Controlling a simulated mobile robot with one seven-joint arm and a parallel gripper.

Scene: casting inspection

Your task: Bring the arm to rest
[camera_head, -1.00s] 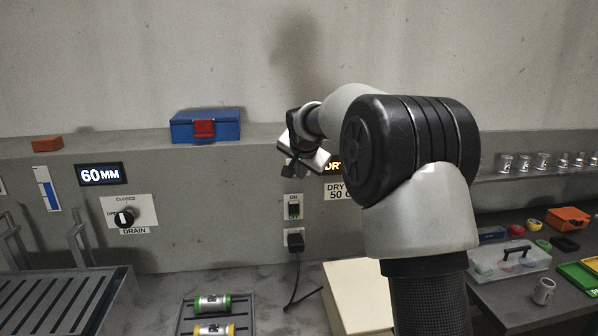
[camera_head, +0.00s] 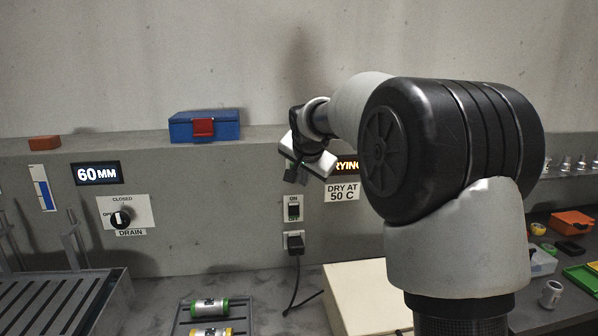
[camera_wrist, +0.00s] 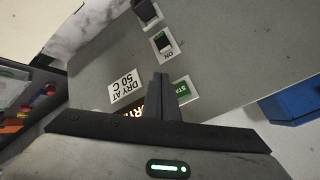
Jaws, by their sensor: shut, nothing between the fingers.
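My gripper (camera_head: 296,174) is in front of the grey back panel (camera_head: 240,180) in the head view, above the ON switch and left of the drying display.
A blue toolbox (camera_head: 204,125) and a brick (camera_head: 44,142) sit on the ledge. A switch (camera_head: 293,208) and a plug (camera_head: 295,241) are on the panel. Two cylinders (camera_head: 209,307) lie on a rack. A pale box (camera_head: 366,295) stands below. Small containers (camera_head: 570,222) are at right.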

